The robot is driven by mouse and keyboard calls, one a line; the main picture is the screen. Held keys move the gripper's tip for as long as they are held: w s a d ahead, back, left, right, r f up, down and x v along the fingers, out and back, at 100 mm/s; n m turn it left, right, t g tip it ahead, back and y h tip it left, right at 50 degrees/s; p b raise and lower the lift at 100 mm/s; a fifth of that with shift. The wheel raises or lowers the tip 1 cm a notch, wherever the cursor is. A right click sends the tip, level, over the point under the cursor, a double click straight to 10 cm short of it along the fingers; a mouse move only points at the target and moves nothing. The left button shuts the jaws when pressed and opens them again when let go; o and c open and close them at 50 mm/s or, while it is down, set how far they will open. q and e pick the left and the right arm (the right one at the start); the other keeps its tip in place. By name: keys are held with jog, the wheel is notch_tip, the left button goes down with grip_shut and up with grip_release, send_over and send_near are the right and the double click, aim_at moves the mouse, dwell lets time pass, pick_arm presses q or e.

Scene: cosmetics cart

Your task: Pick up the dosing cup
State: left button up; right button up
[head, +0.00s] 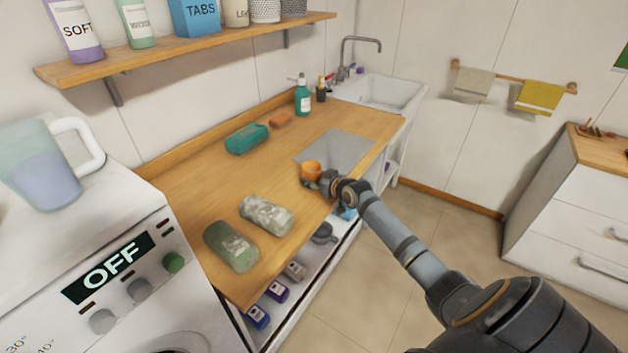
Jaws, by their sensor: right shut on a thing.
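The dosing cup appears as a small orange cup (311,169) at the near edge of the grey mat on the wooden counter. My right gripper (313,183) reaches in from the right and is shut on the orange cup. The cup looks upright; whether it touches the counter is hard to tell at this size. The gripper's fingers are small and partly hidden against the cup. My left gripper is not in view.
A grey mat (345,150) lies on the wooden counter (185,190). Two rolled bundles, patterned (266,215) and green (231,247), lie nearer. A teal pack (247,139), teal bottle (303,98) and sink (385,92) are behind. A washing machine (185,292) stands left.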

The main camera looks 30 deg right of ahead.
jog(key=shift+r, duration=0.75)
jog(key=s+a+r+p, duration=0.5)
jog(key=s+r+p, duration=0.2)
jog(key=s+r, duration=0.4)
jog(key=shift+s+a, duration=0.2)
jog(key=shift+s, duration=0.7)
jog(key=shift+p, duration=0.3)
